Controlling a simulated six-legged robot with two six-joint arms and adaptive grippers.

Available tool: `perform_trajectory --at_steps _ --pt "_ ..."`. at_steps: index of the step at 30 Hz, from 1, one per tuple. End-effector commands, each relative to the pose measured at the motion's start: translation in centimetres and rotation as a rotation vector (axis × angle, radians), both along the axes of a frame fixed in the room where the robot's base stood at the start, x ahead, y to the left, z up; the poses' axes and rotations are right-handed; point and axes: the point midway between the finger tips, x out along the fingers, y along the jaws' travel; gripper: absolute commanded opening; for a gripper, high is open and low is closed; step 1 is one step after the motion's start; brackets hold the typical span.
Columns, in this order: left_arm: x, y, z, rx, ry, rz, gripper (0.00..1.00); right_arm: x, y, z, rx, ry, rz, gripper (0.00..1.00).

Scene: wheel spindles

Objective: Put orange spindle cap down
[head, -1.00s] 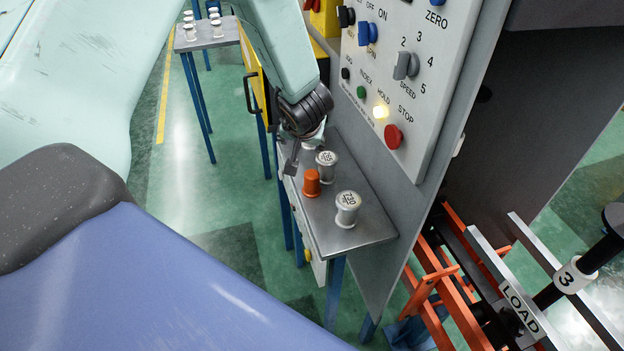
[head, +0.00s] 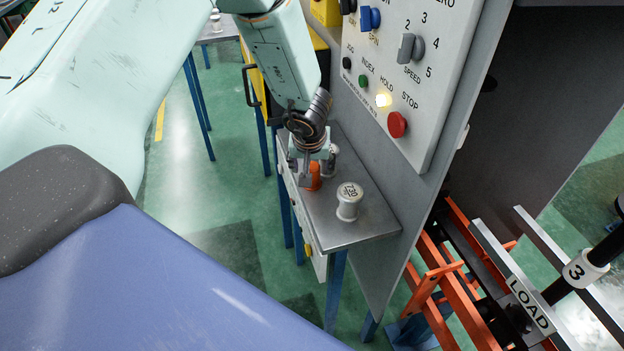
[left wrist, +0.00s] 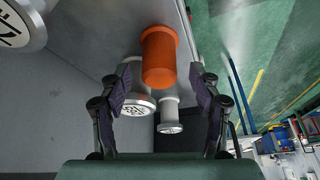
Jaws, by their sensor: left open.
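The orange spindle cap (head: 314,176) stands on the small grey metal shelf table (head: 368,226) below the control panel. In the left wrist view the orange cap (left wrist: 158,58) shows between the finger pads, with gaps on both sides. My left gripper (head: 308,174) is open at the cap, its fingers partly hiding it in the head view. Two white spindle caps (left wrist: 137,92) (left wrist: 170,116) are just beyond it in the wrist view. A marked white cap (head: 349,201) stands nearer the table's front. My right gripper is not in view.
The control panel (head: 400,70) with knobs and buttons rises right beside the shelf table. Another table (head: 222,32) with a white cap stands farther back. An orange rack and a LOAD rail (head: 528,302) are at the right. The shelf table's front corner is bare.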

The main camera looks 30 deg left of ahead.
Motion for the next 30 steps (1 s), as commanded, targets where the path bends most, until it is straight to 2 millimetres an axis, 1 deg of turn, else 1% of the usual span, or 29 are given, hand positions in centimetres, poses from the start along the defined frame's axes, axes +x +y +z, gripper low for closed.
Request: perform_trajectory --at_steps 1,4,12,30 --pt "0.24 0.11 -0.79 0.000 0.000 0.000 0.63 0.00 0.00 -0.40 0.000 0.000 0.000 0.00" --pt "0.48 0.24 -1.36 0.000 0.000 0.001 0.63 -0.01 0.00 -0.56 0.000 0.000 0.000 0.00" --pt "0.56 0.28 -1.34 0.000 -0.001 0.001 0.62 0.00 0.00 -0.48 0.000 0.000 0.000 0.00" --pt "0.55 0.28 -1.34 0.000 -0.001 0.001 0.11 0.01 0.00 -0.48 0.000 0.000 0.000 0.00"
